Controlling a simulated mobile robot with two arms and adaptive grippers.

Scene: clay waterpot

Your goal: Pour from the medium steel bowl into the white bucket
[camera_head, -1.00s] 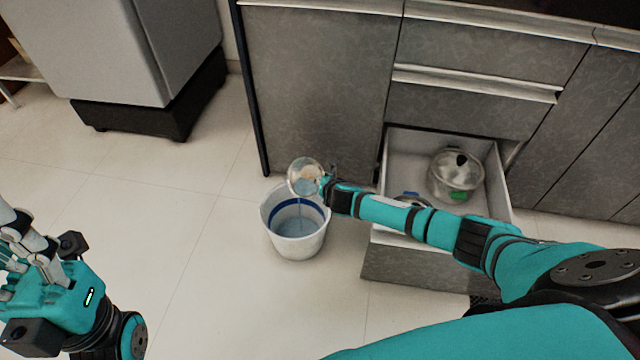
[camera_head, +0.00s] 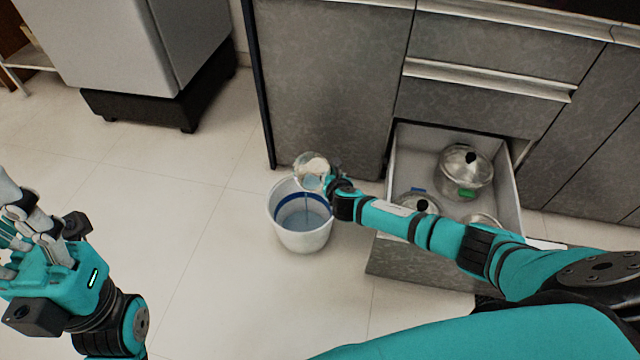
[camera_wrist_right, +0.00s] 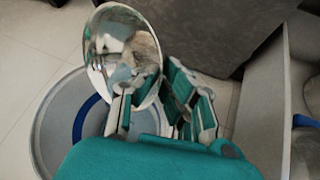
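The medium steel bowl (camera_head: 309,170) is tilted over the white bucket (camera_head: 302,241), and a thin stream falls from it into the bucket. The bucket stands on the floor, has a blue band inside and holds bluish water. My right gripper (camera_head: 329,180) is shut on the bowl's rim at its right side. In the right wrist view the shiny bowl (camera_wrist_right: 112,50) is tipped beside my right fingers (camera_wrist_right: 150,100), above the bucket's rim (camera_wrist_right: 42,125). My left gripper (camera_head: 22,222) is at the far left, away from the bucket; its fingertips are partly cut off.
An open drawer (camera_head: 508,185) right of the bucket holds a lidded pot (camera_head: 463,180) and other lidded cookware, partly hidden by my right arm. Grey cabinets (camera_head: 325,85) stand behind the bucket. A grey appliance (camera_head: 125,45) on a black base is at upper left. The tiled floor left of the bucket is clear.

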